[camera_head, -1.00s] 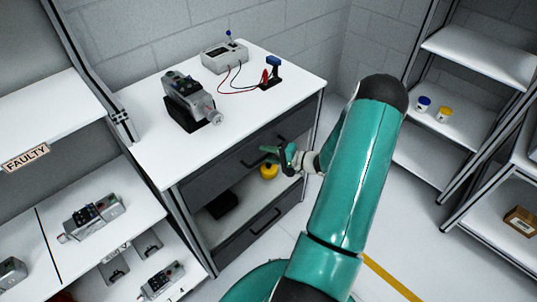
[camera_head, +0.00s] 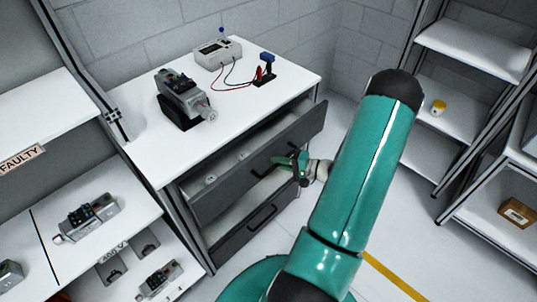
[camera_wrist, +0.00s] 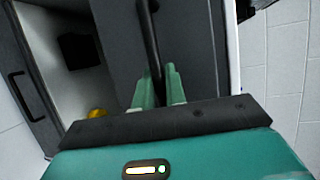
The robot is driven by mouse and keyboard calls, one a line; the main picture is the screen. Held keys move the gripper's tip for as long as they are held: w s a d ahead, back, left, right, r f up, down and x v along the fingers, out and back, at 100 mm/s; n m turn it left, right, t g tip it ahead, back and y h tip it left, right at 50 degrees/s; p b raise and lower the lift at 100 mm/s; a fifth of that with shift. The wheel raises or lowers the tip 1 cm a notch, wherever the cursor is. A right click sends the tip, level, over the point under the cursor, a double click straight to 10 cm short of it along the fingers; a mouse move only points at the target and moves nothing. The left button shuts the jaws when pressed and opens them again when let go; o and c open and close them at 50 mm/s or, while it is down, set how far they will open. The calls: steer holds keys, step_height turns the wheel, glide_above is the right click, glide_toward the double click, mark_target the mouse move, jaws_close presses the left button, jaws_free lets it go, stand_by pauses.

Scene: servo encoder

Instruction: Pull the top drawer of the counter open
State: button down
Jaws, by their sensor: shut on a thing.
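The top drawer (camera_head: 230,185) of the white-topped counter (camera_head: 150,155) stands partly pulled out, with its dark grey front angled away from the counter and part of its pale inside showing. My gripper (camera_head: 285,160) is at the dark bar handle on the drawer front. In the wrist view my two green fingers (camera_wrist: 158,88) are shut on the handle (camera_wrist: 151,40), one on each side of the bar. The drawer front (camera_wrist: 195,50) fills the middle of that view.
On the counter stand a servo motor (camera_head: 183,100) and a meter box (camera_head: 218,52) with leads. Shelves flank both sides; floor at right is clear.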

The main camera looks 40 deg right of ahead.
steer(key=s, duration=2.1)
steer(key=shift+s+d, duration=0.2)
steer(key=shift+d, duration=0.15)
steer(key=c, duration=1.5)
jaws_free()
steer(key=shift+o, duration=0.2)
steer(key=v, duration=1.3)
steer(key=shift+s, duration=0.35)
steer(key=shift+d+r, duration=0.1)
steer(key=shift+d, duration=0.05)
